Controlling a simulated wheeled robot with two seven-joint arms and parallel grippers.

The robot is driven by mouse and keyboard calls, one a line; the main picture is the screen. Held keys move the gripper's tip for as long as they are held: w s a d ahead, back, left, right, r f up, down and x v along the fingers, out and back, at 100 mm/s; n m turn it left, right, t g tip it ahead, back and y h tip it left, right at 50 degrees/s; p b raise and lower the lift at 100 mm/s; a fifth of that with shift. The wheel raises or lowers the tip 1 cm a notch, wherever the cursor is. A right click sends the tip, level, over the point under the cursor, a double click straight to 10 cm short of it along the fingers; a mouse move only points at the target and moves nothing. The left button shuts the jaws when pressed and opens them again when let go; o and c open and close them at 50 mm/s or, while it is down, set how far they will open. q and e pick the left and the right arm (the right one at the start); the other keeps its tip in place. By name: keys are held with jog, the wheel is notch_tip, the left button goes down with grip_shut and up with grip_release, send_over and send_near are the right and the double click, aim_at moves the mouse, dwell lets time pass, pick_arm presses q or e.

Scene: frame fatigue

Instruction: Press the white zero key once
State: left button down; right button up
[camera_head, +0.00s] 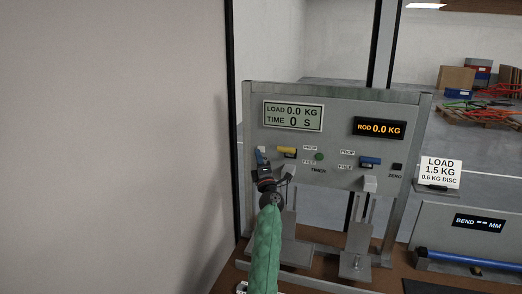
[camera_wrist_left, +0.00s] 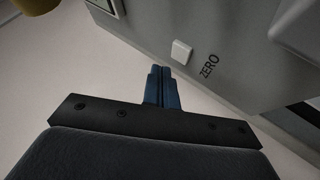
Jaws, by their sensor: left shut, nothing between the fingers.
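The white zero key (camera_wrist_left: 181,51) is a small raised square on the grey panel beside the word ZERO in the left wrist view. In the head view I cannot make it out; my left gripper (camera_head: 261,154) covers that part of the panel. My left gripper's blue fingers (camera_wrist_left: 161,72) are shut and empty. In the left wrist view their tips appear just below the white key; I cannot tell whether they touch it. A separate black key (camera_head: 397,167) sits above another ZERO label at the panel's right. My right gripper is not in view.
A yellow lever (camera_head: 287,152) sits close to the left gripper, with a green button (camera_head: 319,156) and blue lever (camera_head: 370,160) further right. The load display (camera_head: 293,115) reads 0.0 KG and TIME 0 S. The rod display (camera_head: 380,129) reads 0.0 KG.

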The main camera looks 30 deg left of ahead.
pick_arm(q)
jog(key=shift+s+d+p, duration=0.25)
jog(key=shift+s+p, duration=0.1)
jog(key=shift+s, duration=0.65)
jog(key=shift+s+d+p, duration=0.25)
jog(key=shift+s+p, duration=0.1)
jog(key=shift+s, duration=0.65)
